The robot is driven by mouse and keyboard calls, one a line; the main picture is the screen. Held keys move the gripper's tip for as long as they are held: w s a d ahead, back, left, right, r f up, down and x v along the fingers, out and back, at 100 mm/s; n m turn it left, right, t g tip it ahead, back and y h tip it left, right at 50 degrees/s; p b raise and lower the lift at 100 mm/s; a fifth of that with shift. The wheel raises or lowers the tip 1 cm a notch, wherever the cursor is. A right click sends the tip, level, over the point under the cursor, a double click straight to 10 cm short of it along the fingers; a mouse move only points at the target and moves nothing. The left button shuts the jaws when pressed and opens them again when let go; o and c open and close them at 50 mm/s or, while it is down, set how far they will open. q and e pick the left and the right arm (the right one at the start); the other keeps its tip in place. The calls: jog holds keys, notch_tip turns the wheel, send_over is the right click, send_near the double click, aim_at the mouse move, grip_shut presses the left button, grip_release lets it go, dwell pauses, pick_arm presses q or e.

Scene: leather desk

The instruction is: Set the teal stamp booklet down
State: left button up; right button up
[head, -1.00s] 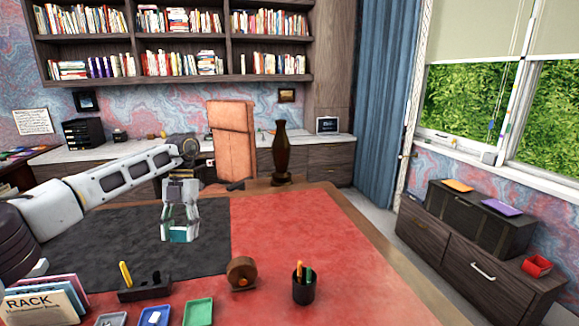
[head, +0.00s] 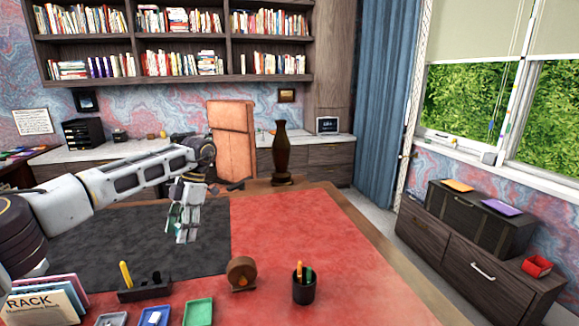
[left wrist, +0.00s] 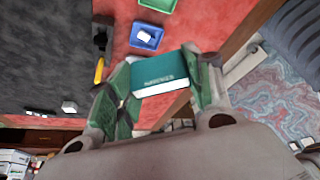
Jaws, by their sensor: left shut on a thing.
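The teal stamp booklet (left wrist: 160,70) is held between the two fingers of my left gripper (left wrist: 164,88) in the left wrist view. Its teal cover with pale lettering and its white page edge face the camera. The booklet is mostly hidden behind the fingers there. My right gripper is not in view.
The red desk top (head: 300,230) is clear right of the mat. Along the front stand books (head: 45,302), a black pen tray (head: 145,291), small trays including a green one (head: 198,312), a round wooden item (head: 241,273) and a pen cup (head: 304,287). A brown vase (head: 282,155) stands at the back.

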pick_arm(q)
jog(key=m, duration=0.2)
jog(key=shift+w+f+m+t+y, duration=0.15)
jog(key=shift+f+m+t+y, duration=0.05)
jog(key=shift+m+t+y, duration=0.2)
jog(key=shift+w+d+f+m+t, duration=0.15)
jog(key=shift+m+t, duration=0.35)
jog(key=shift+m, duration=0.6)
jog(key=s+d+f+m+t+h, duration=0.2)
jog(key=s+d+f+m+t, duration=0.1)
jog(key=d+f+m, duration=0.6)
jog(key=s+d+f+m+t+h, duration=0.1)
jog(key=s+d+f+m+t, duration=0.2)
jog(key=s+d+f+m, duration=0.3)
jog(key=shift+s+d+f+m+h, duration=0.35)
jog(key=shift+d+f+m, duration=1.9)
jog(key=shift+d+m, duration=1.7)
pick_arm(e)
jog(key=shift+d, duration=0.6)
